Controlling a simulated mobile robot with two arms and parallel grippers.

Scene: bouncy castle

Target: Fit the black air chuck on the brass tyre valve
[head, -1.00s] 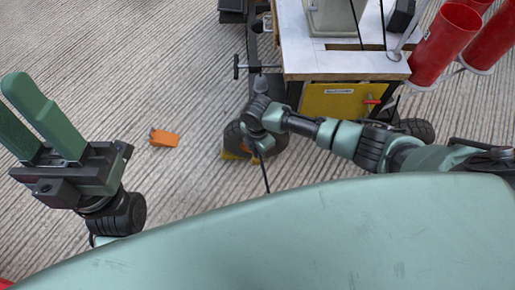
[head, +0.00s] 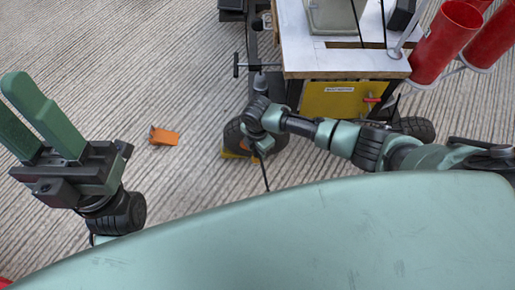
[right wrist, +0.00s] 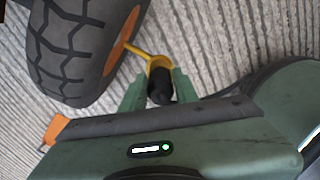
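In the right wrist view, the black air chuck (right wrist: 160,88) sits between the green fingers of my right gripper (right wrist: 159,92), which appear closed on its sides. A yellow brass-coloured stem, the tyre valve (right wrist: 136,50), runs from the orange wheel hub to a yellow collar (right wrist: 159,64) at the chuck's far end. I cannot tell whether the chuck is seated on the valve or only lined up with it. In the head view, my right wrist (head: 262,115) is over the tyre (head: 234,139) and hides the fingers. My left gripper (head: 32,118) is empty, with its fingers apart.
An orange piece (head: 164,137) lies on the ribbed floor. A white-topped cart (head: 300,57) with a yellow panel (head: 336,97) stands behind my right arm. Red tubes (head: 445,45) are at the upper right. The floor at the left is mostly clear.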

